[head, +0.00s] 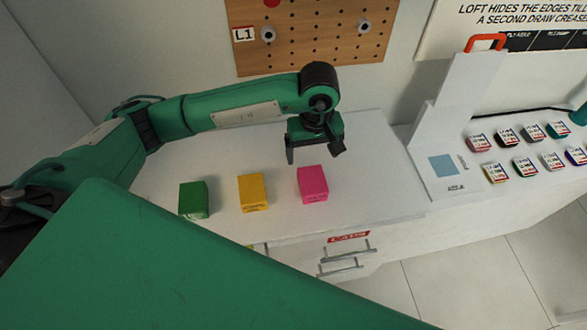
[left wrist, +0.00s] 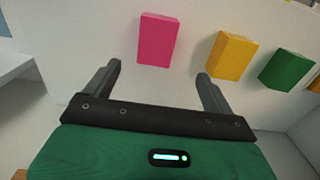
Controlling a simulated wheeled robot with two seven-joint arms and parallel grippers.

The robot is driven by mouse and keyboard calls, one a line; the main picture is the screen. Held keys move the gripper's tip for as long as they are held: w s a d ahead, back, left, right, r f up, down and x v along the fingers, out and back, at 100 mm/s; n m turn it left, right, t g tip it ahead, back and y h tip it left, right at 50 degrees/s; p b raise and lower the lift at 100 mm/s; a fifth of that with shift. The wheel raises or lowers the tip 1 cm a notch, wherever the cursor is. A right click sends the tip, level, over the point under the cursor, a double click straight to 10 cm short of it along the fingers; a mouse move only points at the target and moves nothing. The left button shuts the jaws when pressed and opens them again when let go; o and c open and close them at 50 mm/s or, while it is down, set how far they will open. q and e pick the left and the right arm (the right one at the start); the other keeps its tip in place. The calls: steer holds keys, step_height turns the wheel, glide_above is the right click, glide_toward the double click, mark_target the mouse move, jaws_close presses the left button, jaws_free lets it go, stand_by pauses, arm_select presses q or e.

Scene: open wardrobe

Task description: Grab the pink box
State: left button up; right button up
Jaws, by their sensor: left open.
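The pink box (head: 312,184) stands on the white cabinet top, at the right end of a row of three boxes in the head view. In the left wrist view the pink box (left wrist: 160,39) lies ahead of the fingertips, roughly between their lines. My left gripper (head: 316,155) is open and empty, above and slightly behind the pink box, apart from it. Its two fingers (left wrist: 158,70) show spread in the left wrist view. My right gripper is not in view.
A yellow box (head: 252,192) and a green box (head: 194,199) stand left of the pink box. The white cabinet top (head: 385,165) is clear to its right. A pegboard (head: 335,35) hangs behind. Several small coloured items lie on the right-hand counter (head: 470,180).

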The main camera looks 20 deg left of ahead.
arm_select(q)
steer(key=p, duration=0.1)
glide_above(313, 180)
step_height(313, 180, down, 5)
steer(key=shift+s+a+f, duration=0.1)
step_height(313, 180, down, 3)
steer(key=shift+a+f+p, duration=0.1)
steer(key=shift+p, duration=0.45)
steer(key=shift+f+p, duration=0.3)
steer(key=f+p, duration=0.1)
steer(key=f, duration=0.2)
steer(key=shift+d+f, duration=0.2)
steer(key=shift+f+p, duration=0.3)
steer(key=shift+f, duration=0.15)
steer(key=shift+c, duration=0.5)
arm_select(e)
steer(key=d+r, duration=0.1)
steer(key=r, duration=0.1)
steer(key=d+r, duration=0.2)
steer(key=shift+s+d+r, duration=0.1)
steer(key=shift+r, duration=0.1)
